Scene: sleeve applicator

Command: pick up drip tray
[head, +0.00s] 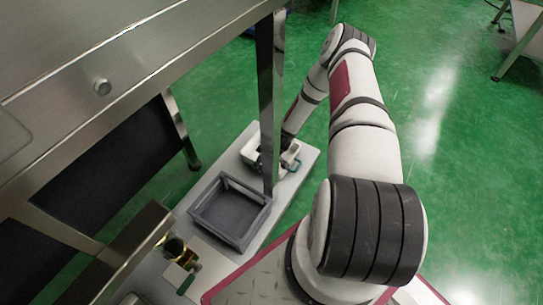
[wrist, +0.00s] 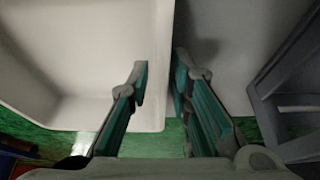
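The drip tray looks to be the white, shallow, round-cornered tray (head: 248,152) on the light board in the head view, partly hidden by my arm. It fills the left of the wrist view (wrist: 75,55). My gripper (wrist: 161,68) is open around the tray's right-hand wall. The left finger is on the inner side and the right finger on the outer side. A gap shows beside the wall, so the fingers do not look shut on it. My gripper (head: 280,162) is small and partly hidden in the head view.
A grey crate (head: 258,228) stands on the same board (head: 290,188), and its edge shows at the right of the wrist view (wrist: 275,75). A steel table leg (head: 268,110) rises close to my arm. Brass and green items (head: 178,252) lie near the front.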

